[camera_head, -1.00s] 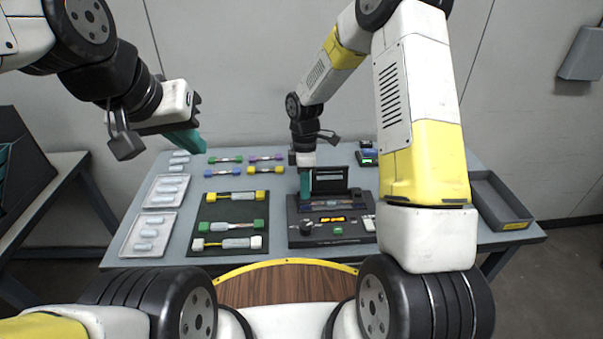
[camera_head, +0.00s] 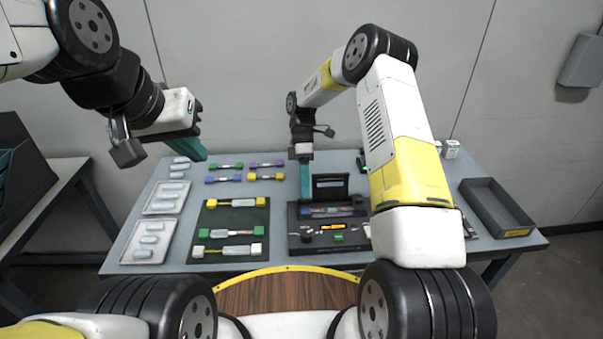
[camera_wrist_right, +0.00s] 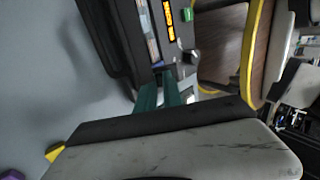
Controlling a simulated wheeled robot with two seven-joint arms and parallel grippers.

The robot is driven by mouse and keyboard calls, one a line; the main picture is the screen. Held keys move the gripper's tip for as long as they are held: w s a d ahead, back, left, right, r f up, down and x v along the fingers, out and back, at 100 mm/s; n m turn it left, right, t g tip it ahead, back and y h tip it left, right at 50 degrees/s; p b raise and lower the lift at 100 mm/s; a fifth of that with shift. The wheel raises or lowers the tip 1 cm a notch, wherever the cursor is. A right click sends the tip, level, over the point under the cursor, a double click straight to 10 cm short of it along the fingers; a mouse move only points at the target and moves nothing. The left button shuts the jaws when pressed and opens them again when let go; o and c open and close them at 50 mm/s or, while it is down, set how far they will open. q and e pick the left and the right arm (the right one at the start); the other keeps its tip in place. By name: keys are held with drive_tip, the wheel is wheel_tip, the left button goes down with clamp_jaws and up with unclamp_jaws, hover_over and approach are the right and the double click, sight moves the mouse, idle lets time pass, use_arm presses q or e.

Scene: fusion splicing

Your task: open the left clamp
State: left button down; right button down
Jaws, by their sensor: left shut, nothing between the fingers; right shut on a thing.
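The black fusion splicer (camera_head: 352,238) stands on the table with its lid (camera_head: 331,187) upright. A fibre piece lies across its middle (camera_head: 330,211). My right gripper (camera_head: 306,196) points down at the splicer's left end, its teal fingers shut. In the right wrist view the fingers (camera_wrist_right: 160,92) reach the end of the splicer beside the fibre channel. The left clamp is at the fingertips and mostly hidden by them, so how far it is open cannot be told. My left gripper (camera_head: 203,152) is shut and empty, above the table's back left.
A dark mat (camera_head: 231,220) with several coloured-end fibre holders lies left of the splicer. More holders lie behind it. Two pale trays (camera_head: 148,241) are at the left. An empty grey bin (camera_head: 497,208) stands at the right. My right forearm hangs over the table's right side.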

drive_tip(key=c, duration=1.5)
unclamp_jaws()
